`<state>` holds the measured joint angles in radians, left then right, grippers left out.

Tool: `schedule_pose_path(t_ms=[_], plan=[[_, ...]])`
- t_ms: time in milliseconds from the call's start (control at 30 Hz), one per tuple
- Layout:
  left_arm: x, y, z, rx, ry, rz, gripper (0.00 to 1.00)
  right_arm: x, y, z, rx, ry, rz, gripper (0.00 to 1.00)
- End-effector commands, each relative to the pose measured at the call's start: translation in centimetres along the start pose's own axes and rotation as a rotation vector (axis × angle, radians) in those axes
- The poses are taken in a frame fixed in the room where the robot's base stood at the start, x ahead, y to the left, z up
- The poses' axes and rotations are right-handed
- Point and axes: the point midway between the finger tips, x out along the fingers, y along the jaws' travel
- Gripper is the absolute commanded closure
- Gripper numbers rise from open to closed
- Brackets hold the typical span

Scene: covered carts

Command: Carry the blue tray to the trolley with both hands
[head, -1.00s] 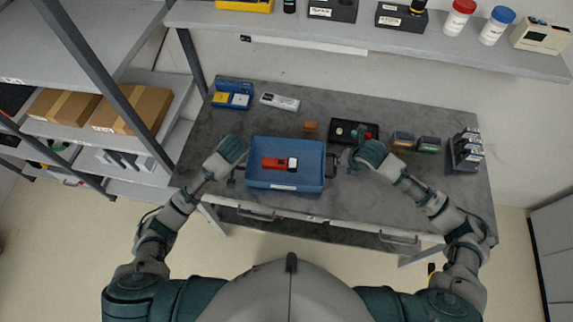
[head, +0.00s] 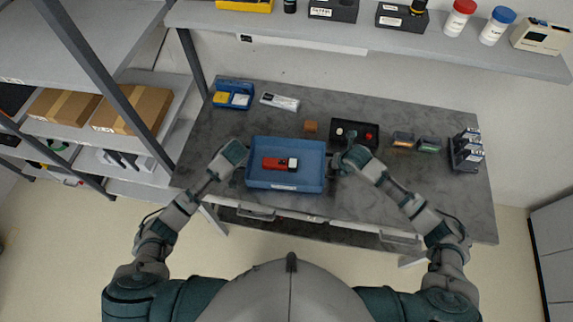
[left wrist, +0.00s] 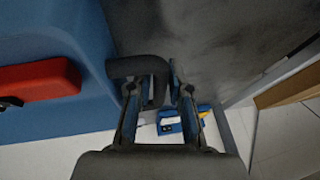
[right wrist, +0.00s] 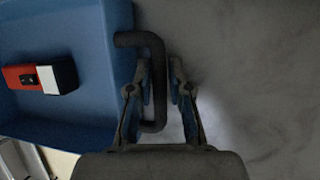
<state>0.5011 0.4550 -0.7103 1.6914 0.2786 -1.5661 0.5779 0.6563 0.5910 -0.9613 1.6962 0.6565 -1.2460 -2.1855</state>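The blue tray (head: 258,182) rests on the grey workbench with a red and white block-like object (head: 280,164) inside it. My left gripper (head: 242,167) is at the tray's left end. In the left wrist view its fingers (left wrist: 158,95) stand apart, with a dark tray handle (left wrist: 140,66) between them and a gap on one side. My right gripper (head: 338,166) is at the tray's right end. In the right wrist view its fingers (right wrist: 157,92) stand apart on either side of the other dark handle (right wrist: 158,70). No trolley is clearly seen.
The workbench (head: 400,195) also holds a black tray (head: 370,125), a small brown block (head: 310,126), a blue bin (head: 234,86) and a dark rack (head: 466,160). A shelf (head: 370,40) runs above the back. Shelving with cardboard boxes (head: 130,108) stands at left.

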Motion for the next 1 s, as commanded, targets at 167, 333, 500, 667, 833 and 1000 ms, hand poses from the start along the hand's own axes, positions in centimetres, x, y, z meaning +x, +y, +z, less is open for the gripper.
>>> schedule_pose_path(t_ms=[167, 333, 500, 667, 833, 1000], plan=[[0.0, 0.0, 0.0, 0.000, 0.000, 0.000, 1.00, 0.0, 0.0, 0.0, 0.000, 0.000, 0.000, 1.00], [0.0, 0.0, 0.0, 0.000, 0.000, 0.000, 1.00, 0.0, 0.0, 0.0, 0.000, 0.000, 0.000, 1.00], [-0.2, 0.0, -0.1, 0.000, 0.001, 0.000, 1.00, -0.2, 0.0, 0.2, 0.000, -0.002, 0.000, 1.00], [-1.1, -0.2, -0.5, -0.001, 0.002, 0.000, 1.00, -1.1, 0.2, 0.5, 0.000, -0.003, 0.001, 1.00], [-2.7, -0.6, -1.1, -0.001, 0.003, 0.000, 1.00, -2.7, 0.6, 1.2, 0.000, -0.004, 0.001, 1.00], [-4.3, -0.9, -1.8, -0.001, 0.003, -0.001, 1.00, -4.3, 0.9, 1.9, 0.000, -0.005, 0.001, 1.00]])
